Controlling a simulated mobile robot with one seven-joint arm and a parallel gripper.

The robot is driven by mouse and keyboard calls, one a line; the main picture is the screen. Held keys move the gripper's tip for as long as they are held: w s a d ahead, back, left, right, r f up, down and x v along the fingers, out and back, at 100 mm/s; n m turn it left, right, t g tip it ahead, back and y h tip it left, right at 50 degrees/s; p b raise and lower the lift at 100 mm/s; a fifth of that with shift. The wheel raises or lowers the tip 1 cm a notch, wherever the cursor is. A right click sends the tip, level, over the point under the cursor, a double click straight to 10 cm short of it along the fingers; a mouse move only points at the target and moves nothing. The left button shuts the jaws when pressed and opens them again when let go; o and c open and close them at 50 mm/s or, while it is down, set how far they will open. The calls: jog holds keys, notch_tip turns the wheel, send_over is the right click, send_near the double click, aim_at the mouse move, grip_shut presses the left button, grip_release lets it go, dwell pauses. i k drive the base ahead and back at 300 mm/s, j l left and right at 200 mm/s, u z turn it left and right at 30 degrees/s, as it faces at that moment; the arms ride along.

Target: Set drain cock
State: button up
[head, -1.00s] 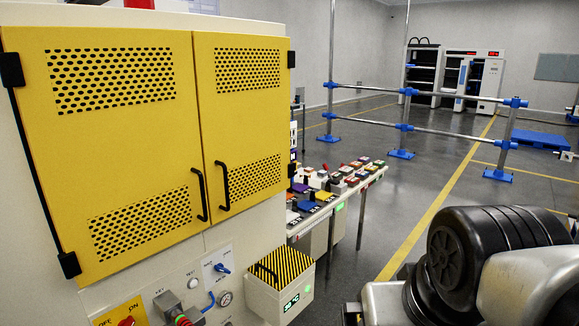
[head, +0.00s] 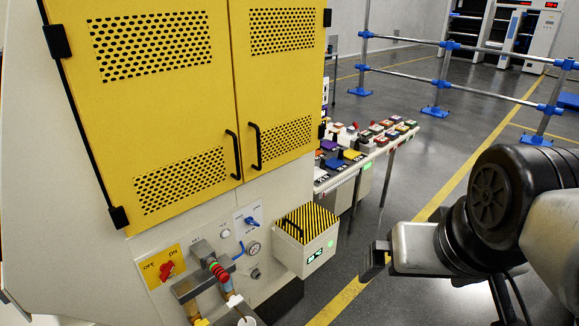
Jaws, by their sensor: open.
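A machine panel below the yellow doors carries several controls. A blue handle (head: 251,222) sits on a white plate there. I cannot tell which of these is the drain cock. My gripper (head: 374,264) is open, small and dark in this view, to the right of the panel and apart from it. I see nothing in it.
The box juts out between my gripper and the panel. A table with colored blocks (head: 372,150) stands behind. Floor to the right is open.

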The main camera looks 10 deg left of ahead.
aim_at(233, 299)
jog(key=u, duration=1.15)
jog(key=i, duration=0.6)
jog(key=l+u, duration=0.25)
jog(key=u, duration=0.2)
jog(key=l+u, duration=0.3)
jog(key=u, duration=0.15)
jog(key=k+l, duration=0.1)
jog(key=l, duration=0.3)
jog(key=l+u, duration=0.15)
jog(key=l, duration=0.25)
jog(key=k+l, duration=0.15)
jog(key=l, duration=0.2)
jog(key=k+l+u, duration=0.1)
jog(key=l, duration=0.3)
